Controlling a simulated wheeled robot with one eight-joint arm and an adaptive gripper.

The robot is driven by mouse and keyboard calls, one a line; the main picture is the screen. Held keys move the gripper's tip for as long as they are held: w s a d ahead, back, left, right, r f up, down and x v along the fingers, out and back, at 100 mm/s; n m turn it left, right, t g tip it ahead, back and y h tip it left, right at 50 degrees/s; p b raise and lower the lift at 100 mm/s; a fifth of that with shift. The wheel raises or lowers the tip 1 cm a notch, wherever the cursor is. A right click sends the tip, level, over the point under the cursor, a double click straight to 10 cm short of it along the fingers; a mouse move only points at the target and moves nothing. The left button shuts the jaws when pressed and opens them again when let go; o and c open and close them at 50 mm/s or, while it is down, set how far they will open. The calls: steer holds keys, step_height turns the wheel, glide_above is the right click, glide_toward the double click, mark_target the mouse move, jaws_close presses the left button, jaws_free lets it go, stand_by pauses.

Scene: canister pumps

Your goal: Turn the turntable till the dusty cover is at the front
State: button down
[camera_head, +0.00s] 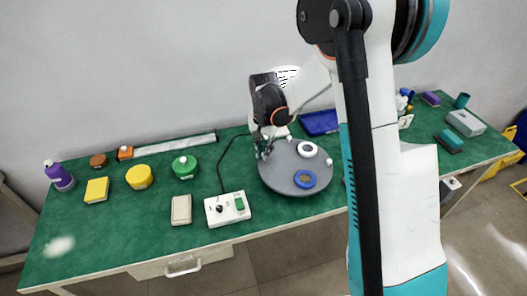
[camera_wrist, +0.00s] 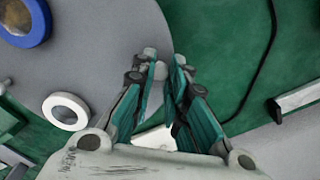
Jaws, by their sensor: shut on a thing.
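The grey round turntable (camera_head: 282,178) stands on the green table and fills the upper left of the wrist view (camera_wrist: 100,50). A white-rimmed cover with a grey middle (camera_head: 307,149) lies on the far right part. My gripper (camera_head: 264,152) is at the turntable's left rim, its fingers shut on a small pale knob (camera_wrist: 160,71), mostly hidden between the fingertips.
A white control box (camera_head: 228,208) with a green switch stands left of the turntable, its black cable running behind it. Another pale knob (camera_head: 329,161) stands at the right rim. A blue tray (camera_head: 319,123) lies behind.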

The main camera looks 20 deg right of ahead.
steer(key=shift+w, duration=0.15)
stand_by(0.4)
steer(key=c, duration=1.5)
jaws_free()
steer(key=shift+c, duration=0.2)
steer(key=shift+r, duration=0.1)
step_height(320, 180, up, 12)
